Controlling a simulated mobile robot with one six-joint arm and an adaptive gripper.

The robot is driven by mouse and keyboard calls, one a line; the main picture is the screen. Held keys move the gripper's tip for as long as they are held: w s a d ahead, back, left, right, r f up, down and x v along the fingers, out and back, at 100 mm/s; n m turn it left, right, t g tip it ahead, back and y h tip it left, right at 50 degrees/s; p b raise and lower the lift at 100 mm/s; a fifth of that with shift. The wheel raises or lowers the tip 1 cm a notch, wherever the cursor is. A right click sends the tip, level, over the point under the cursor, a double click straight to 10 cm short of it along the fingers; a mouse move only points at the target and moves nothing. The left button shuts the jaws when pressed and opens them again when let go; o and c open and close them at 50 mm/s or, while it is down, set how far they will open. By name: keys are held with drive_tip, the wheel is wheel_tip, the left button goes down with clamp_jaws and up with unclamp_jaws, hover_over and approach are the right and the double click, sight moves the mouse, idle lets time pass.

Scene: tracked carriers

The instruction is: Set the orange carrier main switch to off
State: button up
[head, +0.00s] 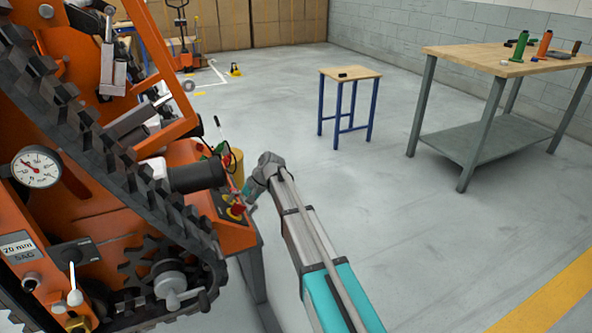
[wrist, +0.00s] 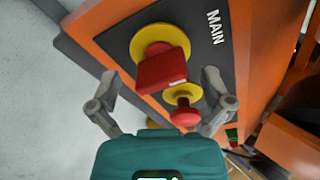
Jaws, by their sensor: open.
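The orange carrier (head: 180,155) fills the left of the head view. In the wrist view its dark control panel (wrist: 190,25) reads MAIN beside a red block-shaped switch handle (wrist: 162,70) on a yellow disc. A smaller red knob (wrist: 184,115) on a yellow disc sits below it. My gripper (wrist: 160,88) is open, with one finger on either side of the red handle in the picture; I cannot tell whether they touch it. In the head view my gripper (head: 244,203) is at the panel's edge and partly hides the red and yellow controls.
A black track (head: 90,130) and a pressure gauge (head: 36,167) are on the carrier's near side. A small blue-legged table (head: 350,73) and a larger workbench (head: 470,58) stand on the right. The grey floor (head: 400,220) between is clear.

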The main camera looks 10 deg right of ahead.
drive_tip(key=m, duration=0.3)
drive_tip(key=shift+r+m+p, duration=0.25)
drive_tip(key=shift+m+p, duration=0.15)
drive_tip(key=s+p+v, duration=0.1)
drive_tip(key=p+v, duration=1.1)
drive_tip(key=v, duration=0.2)
drive_tip(key=s+d+r+n+h+p, duration=0.4)
drive_tip(key=s+d+r+n+p, duration=0.2)
drive_tip(key=s+d+r+p, duration=0.2)
drive_tip(key=shift+s+r+n+p, duration=0.3)
drive_tip(key=shift+s+r+p, duration=1)
drive_tip(key=shift+s+p, duration=1.3)
drive_tip(key=shift+s+d+b, duration=0.15)
drive_tip(key=shift+s+b, duration=0.25)
drive_tip(key=shift+b, duration=0.05)
drive_tip(key=s+d+r+h+p, duration=0.3)
drive_tip(key=s+d+r+p, duration=0.3)
drive_tip(key=s+r+p, duration=0.4)
drive_tip(key=shift+s+m+t+p, duration=0.35)
drive_tip(key=shift+s+m+t, duration=0.05)
drive_tip(key=shift+s, duration=0.5)
